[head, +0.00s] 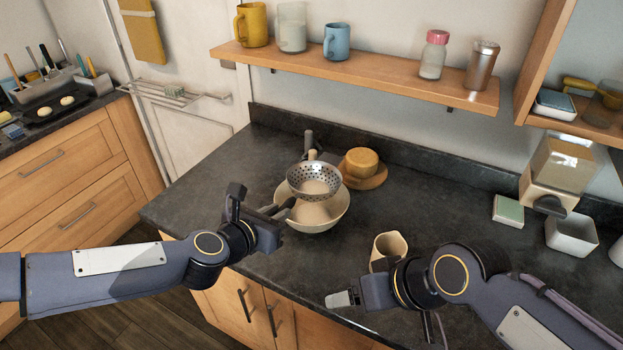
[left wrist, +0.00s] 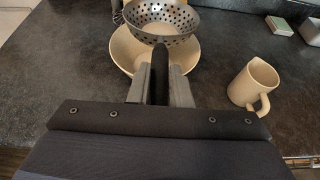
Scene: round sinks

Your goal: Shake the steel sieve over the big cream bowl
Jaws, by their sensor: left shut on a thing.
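The steel sieve (head: 314,178), a round perforated metal bowl with a dark handle, is above the big cream bowl (head: 332,222). My left gripper (head: 281,210) is shut on the sieve's handle from the front left. In the left wrist view the handle runs between the fingers (left wrist: 160,84), with the sieve (left wrist: 158,38) beyond them over the cream bowl (left wrist: 124,52). Something pale shows in the bottom of the sieve; I cannot tell if it is contents or the bowl beneath. My right gripper (head: 341,300) is low near the counter's front edge, apart from both; its opening is unclear.
A cream jug (head: 388,250) stands right of the bowl, close to my right arm. A yellow-brown round item (head: 362,162) sits behind the bowl. A wooden shelf (head: 380,76) with mugs and jars hangs above. The counter's left part is clear.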

